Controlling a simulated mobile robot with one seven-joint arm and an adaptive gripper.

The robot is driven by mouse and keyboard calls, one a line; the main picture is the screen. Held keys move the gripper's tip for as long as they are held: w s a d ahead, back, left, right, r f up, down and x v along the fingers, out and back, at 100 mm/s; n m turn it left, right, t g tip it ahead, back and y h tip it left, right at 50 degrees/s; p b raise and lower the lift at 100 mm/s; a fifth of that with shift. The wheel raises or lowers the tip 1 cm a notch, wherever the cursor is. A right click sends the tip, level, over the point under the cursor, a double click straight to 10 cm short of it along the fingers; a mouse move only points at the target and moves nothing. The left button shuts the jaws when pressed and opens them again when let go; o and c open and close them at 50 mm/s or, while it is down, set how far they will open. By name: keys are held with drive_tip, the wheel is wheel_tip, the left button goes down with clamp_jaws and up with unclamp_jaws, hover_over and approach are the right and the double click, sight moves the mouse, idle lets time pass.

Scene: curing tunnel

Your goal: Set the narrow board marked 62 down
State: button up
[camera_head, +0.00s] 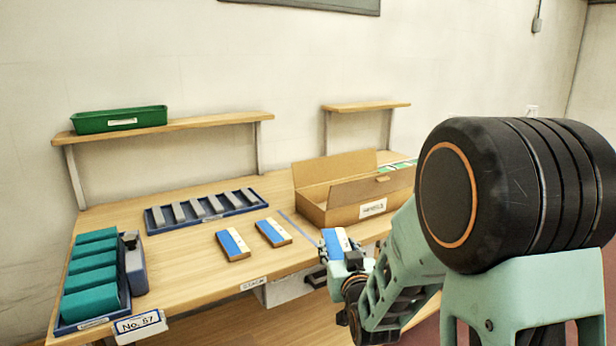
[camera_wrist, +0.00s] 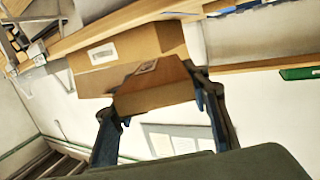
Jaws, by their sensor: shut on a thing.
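A narrow board with a blue and white face (camera_head: 336,242) is held in my gripper (camera_head: 346,264), beyond the front edge of the workbench (camera_head: 190,262). Its number is too small to read. My gripper is shut on it, and my arm hides part of the area to its right. In the wrist view, the two dark fingers of my gripper (camera_wrist: 160,112) have a brown shape between them; I cannot tell the board from the box behind it there. Two similar boards lie flat on the bench, one left (camera_head: 233,244) and one right (camera_head: 273,232), apart from each other.
An open cardboard box (camera_head: 345,212) stands behind the held board. A blue slotted rack (camera_head: 152,228) lies at the back, and teal blocks sit in a tray (camera_head: 62,328) at left. A green bin (camera_head: 85,122) is on the shelf. Bench surface left of the two boards is clear.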

drive_tip(key=s+d+f+m+h, duration=0.1)
drive_tip(key=s+d+h, duration=0.1)
drive_tip(key=d, duration=0.5)
wheel_tip(320, 180, up, 22)
drive_tip(key=p, duration=2.2)
drive_tip(key=shift+a+r+p, duration=0.25)
drive_tip(key=shift+a+p, duration=0.05)
